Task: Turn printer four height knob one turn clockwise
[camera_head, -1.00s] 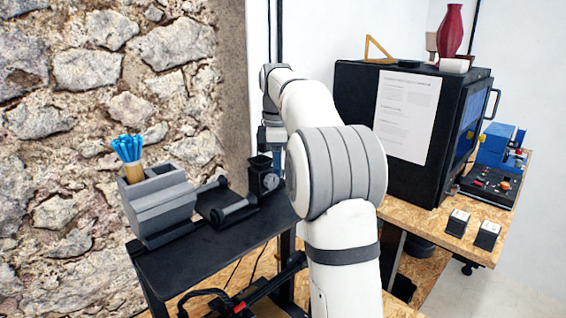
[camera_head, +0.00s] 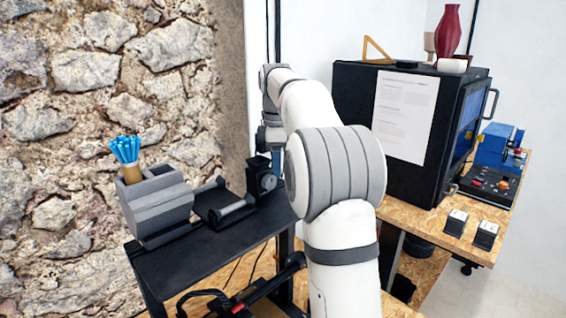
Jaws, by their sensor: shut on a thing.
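My gripper (camera_head: 273,160) is at the far end of my white arm, low beside a black unit with a round dial (camera_head: 268,182) at the back of the black stand. It is small in the picture and partly hidden by that unit and my own arm. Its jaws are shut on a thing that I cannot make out. No height knob can be clearly told, and no printer number can be read. A large black enclosure (camera_head: 355,105) with a printed sheet on its side stands right of my arm.
Two small black boxes (camera_head: 486,235) sit on the wooden bench (camera_head: 440,225). A blue machine (camera_head: 494,146) stands at the right. A stone wall closes the left.

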